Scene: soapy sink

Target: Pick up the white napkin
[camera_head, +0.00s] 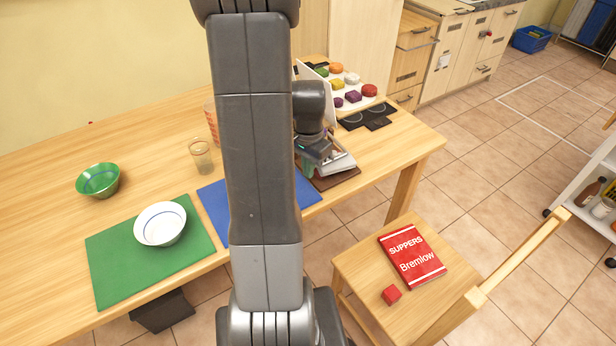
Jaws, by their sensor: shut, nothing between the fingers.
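My gripper (318,152) is over the right part of the wooden table, mostly hidden behind my own arm. Its fingers are small and partly covered here; it looks shut and holds nothing that I can see. A pale, whitish item (343,164) lies right beside and below it, on a dark brown mat (338,182). I cannot tell for sure whether this is the white napkin, or whether the gripper touches it. No other napkin shows clearly.
The table (50,200) holds a green mat (110,285) with a white bowl (160,224), a green bowl (98,180), a glass (201,157) and a blue mat (306,192). A white tray (362,103) bears colored pieces behind. A chair holds a red book (412,256).

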